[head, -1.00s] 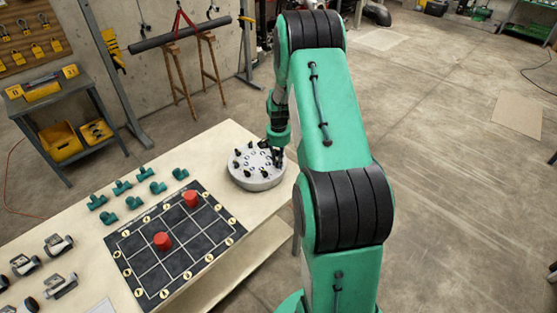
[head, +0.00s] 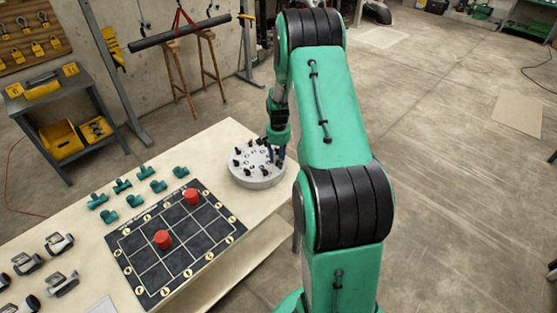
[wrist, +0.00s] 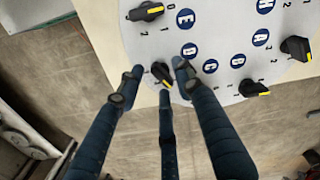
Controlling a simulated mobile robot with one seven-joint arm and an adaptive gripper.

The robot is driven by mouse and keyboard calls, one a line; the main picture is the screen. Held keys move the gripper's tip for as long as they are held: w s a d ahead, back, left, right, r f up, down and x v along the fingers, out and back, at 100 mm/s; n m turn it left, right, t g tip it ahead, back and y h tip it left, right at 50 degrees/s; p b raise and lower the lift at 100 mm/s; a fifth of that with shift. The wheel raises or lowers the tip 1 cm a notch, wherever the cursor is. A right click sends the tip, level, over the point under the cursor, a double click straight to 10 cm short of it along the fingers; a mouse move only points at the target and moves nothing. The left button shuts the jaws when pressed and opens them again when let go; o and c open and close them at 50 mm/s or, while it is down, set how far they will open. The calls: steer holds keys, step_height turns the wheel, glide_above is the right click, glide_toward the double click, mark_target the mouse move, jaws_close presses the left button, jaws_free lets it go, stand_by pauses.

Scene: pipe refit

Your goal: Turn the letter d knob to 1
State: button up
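The round pale dial plate (head: 257,178) stands on the table's far right end, with black knobs around its rim. In the wrist view the blue letter D disc (wrist: 189,49) is near the knob (wrist: 161,72) that sits between my fingers. This black knob has a yellow mark toward the lower right; the numbers beside it are too small or hidden to read. My gripper (wrist: 160,76) has three dark blue fingers spread around this knob, with gaps visible at its left and right. In the head view my gripper (head: 277,152) is over the plate's right part.
Other knobs are close by: one at the E disc (wrist: 186,18), and another black knob (wrist: 253,88) at the lower right of the plate. Red cylinders (head: 191,196) stand on a black grid board (head: 130,243) to the left. Green pipe fittings (head: 122,186) lie behind the board.

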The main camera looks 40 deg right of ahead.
steer(key=shift+r, duration=0.1)
step_height(320, 180, up, 12)
stand_by(0.8)
stand_by(0.6)
